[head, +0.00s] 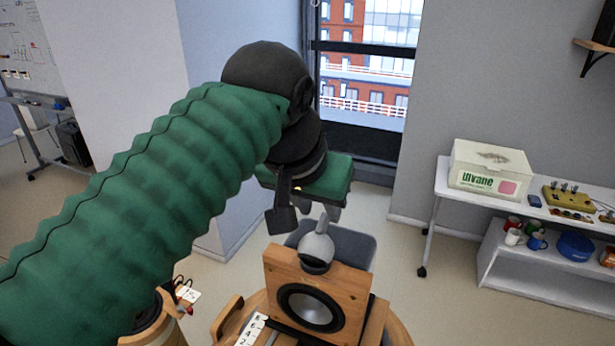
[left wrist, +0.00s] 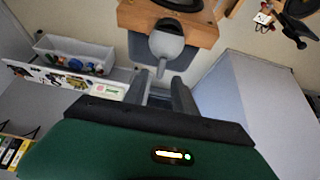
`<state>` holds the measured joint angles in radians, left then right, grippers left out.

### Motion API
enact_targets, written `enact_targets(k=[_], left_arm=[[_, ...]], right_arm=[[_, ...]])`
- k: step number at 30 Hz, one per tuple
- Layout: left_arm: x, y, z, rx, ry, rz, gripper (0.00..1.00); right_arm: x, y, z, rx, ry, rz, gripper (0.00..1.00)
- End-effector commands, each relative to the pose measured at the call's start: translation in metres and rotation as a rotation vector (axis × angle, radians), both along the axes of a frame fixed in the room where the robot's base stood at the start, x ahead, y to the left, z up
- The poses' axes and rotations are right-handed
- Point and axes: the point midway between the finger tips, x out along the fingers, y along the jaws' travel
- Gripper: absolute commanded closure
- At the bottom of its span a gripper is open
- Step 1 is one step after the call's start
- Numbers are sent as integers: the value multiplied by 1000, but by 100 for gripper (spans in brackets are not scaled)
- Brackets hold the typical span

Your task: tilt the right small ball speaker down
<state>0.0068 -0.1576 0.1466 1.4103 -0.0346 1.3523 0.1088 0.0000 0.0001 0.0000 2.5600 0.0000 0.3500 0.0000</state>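A small grey ball speaker (head: 317,247) sits on top of a wooden box speaker (head: 350,285) with a dark round cone. My left gripper (head: 318,210) hangs just above and behind the ball, at the end of the green-sleeved arm. In the left wrist view, the ball speaker (left wrist: 166,42) shows beyond the fingertips, against the wooden box (left wrist: 195,32). I cannot tell whether a finger touches the ball. My right gripper is in neither view.
The wooden speaker stands on a round wooden table (head: 398,330). A grey bin-like thing (head: 358,246) is behind it. A white shelf table (head: 455,205) with a box (head: 490,172) and mugs stands at the right. Floor between is clear.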

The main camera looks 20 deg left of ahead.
Motion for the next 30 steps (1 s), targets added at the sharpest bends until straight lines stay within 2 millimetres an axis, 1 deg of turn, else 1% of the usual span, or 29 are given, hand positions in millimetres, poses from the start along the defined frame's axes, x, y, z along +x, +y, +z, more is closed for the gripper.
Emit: enact_targets(k=[1, 6, 9, 12, 17, 30], left_arm=[[-7, 0, 15, -1, -7, -1, 67], [-33, 1, 60, -1, -5, -1, 67], [-46, 1, 83, -1, -4, -2, 67], [-57, 1, 100, -1, -2, -2, 67], [-65, 2, 111, 0, 1, -1, 67], [-66, 2, 111, 0, 1, -1, 67]], right_arm=[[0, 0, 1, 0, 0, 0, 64], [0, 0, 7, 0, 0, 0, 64], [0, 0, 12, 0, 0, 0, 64], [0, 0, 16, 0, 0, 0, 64], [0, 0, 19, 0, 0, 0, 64], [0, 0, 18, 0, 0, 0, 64]])
